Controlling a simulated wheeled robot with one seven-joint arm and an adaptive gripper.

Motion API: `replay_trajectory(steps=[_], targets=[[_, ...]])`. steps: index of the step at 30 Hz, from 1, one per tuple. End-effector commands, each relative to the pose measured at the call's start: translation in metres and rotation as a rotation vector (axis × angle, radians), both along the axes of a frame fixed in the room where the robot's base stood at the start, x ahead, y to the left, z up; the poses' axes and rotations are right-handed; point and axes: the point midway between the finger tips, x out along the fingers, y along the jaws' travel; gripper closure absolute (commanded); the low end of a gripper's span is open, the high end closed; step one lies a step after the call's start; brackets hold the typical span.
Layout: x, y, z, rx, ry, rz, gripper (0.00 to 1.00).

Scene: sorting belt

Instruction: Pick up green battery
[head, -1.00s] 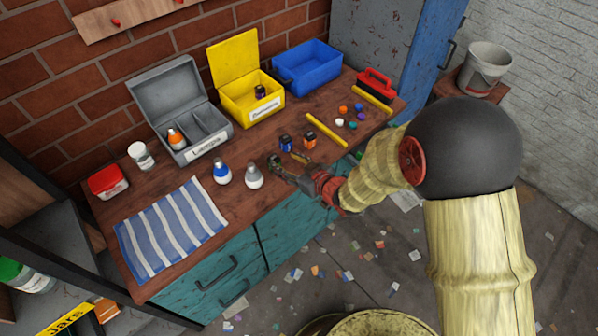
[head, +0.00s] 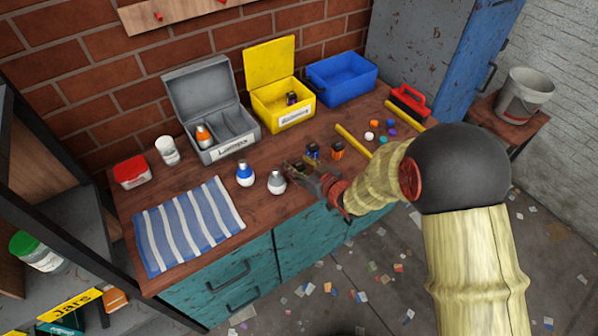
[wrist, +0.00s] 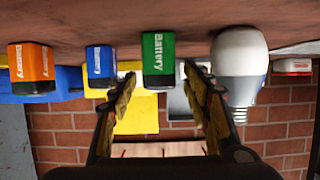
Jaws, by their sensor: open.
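The green battery (wrist: 158,62) stands on the bench, seen upside down in the wrist view, between and just beyond my two fingertips. My gripper (wrist: 155,88) is open, with a finger on either side of the battery's line and nothing held. In the head view my gripper (head: 303,172) is low over the front of the bench and largely hides the green battery. A blue battery (wrist: 100,63) and an orange battery (wrist: 31,66) stand to the left in the wrist view. The yellow battery box (head: 282,116) is open behind, with a dark battery (head: 291,98) inside.
A grey-white bulb (head: 277,184) stands close beside my gripper, with a blue-white bulb (head: 245,175) further left. A striped cloth (head: 190,228) covers the left front.

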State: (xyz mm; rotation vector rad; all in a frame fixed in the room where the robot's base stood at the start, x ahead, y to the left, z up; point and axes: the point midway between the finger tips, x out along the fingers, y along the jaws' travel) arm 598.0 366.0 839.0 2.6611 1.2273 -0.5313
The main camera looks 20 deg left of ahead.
Motion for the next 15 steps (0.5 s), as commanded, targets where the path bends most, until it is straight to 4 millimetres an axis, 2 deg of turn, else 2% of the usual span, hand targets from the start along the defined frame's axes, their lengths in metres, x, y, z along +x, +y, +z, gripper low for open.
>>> replay_trajectory(steps=[2,15], targets=[[0.0001,-0.0002,0.0010,0.001,-0.001,0.000,0.52],[-0.0001,-0.0004,0.0009,0.001,-0.001,0.000,0.77]])
